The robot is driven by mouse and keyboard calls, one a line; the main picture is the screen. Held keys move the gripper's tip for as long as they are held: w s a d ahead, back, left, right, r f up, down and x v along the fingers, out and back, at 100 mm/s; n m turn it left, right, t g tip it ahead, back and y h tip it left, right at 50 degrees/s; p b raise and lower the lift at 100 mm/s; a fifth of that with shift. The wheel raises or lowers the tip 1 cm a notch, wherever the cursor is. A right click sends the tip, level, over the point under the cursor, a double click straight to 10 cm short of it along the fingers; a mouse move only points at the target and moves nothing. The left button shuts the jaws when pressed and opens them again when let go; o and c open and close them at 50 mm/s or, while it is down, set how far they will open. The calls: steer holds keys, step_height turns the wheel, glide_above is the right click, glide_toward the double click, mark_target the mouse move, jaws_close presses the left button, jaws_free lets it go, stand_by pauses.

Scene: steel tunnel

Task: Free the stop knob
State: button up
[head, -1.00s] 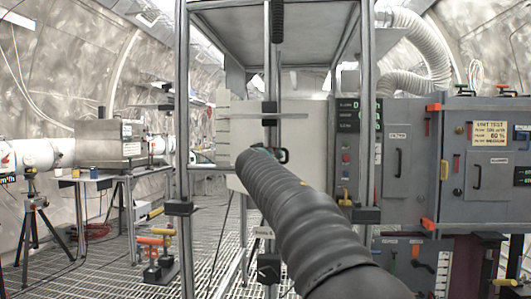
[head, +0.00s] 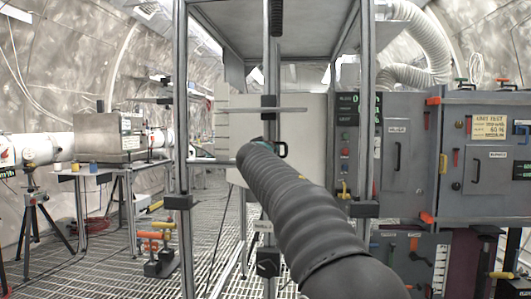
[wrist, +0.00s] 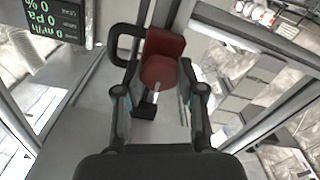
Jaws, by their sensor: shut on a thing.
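The red stop knob (wrist: 158,72) is a round disc on a pale stem, in the wrist view. A darker red block (wrist: 166,43) is just behind it. My gripper (wrist: 158,75) has its two fingers on either side of the knob and is shut on it. The exact contact points are hard to see. A black loop handle (wrist: 124,44) is left of the knob; a black handle also shows in the head view (head: 283,150). In the head view my dark ribbed arm hides the gripper and knob.
Metal frame posts (head: 182,120) stand close on both sides of my arm. A display panel (wrist: 55,20) is at the upper left of the wrist view. Grey cabinets (head: 470,150) stand at the right.

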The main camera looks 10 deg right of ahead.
steer(key=shift+a, duration=0.1)
steer(key=shift+n+p, duration=0.65)
steer(key=shift+n, duration=9.15)
steer(key=o, duration=1.1)
steer(key=shift+o, duration=0.3)
